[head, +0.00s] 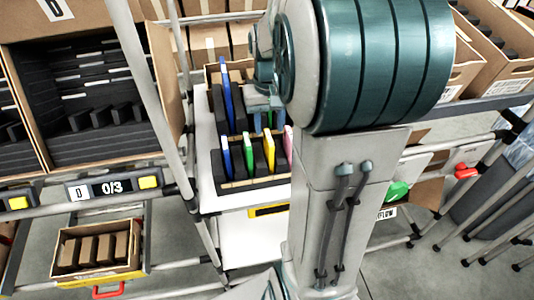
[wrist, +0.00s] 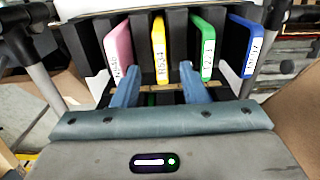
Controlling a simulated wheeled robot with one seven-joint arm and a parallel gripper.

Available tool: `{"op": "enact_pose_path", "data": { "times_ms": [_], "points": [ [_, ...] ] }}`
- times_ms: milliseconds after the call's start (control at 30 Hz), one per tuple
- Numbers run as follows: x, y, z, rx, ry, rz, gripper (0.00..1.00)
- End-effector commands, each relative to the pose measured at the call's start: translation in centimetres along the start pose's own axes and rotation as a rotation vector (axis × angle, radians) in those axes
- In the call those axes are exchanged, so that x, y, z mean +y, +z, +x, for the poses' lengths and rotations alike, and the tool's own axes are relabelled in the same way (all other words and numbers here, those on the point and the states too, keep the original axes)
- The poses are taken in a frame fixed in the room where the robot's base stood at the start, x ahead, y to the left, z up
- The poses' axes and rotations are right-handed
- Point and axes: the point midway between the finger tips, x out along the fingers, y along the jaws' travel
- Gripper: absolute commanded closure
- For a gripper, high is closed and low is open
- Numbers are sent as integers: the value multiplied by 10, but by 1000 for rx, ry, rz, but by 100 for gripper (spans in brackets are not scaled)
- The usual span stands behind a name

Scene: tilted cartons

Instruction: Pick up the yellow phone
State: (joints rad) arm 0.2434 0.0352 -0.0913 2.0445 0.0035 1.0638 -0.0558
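The yellow phone (wrist: 158,45) stands upright in a slot between black dividers, with a white label on its edge. It also shows in the head view (head: 269,148), in the front row of the rack. My gripper (wrist: 158,70) is open and empty. In the wrist view its two blue-grey fingers are spread, with the tips to either side of the yellow phone's lower end; I cannot tell how far apart in depth they are. In the head view my gripper (head: 262,103) is over the rack just behind the front row, partly hidden by my arm.
A pink phone (wrist: 118,45) stands on one side of the yellow one, a green phone (wrist: 207,48) on the other, then a blue phone (wrist: 250,45). Another blue phone (head: 227,97) stands in the back row. A metal post (head: 150,85) rises left of the rack.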

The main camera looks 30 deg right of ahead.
Motion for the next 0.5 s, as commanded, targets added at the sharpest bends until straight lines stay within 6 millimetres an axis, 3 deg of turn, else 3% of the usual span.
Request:
{"op": "enact_pose_path", "data": {
  "times_ms": [267,500],
  "points": [
    [0,0,23,-1,0,0,61],
    [-1,1,58,-2,-1,0,61]
  ]
}}
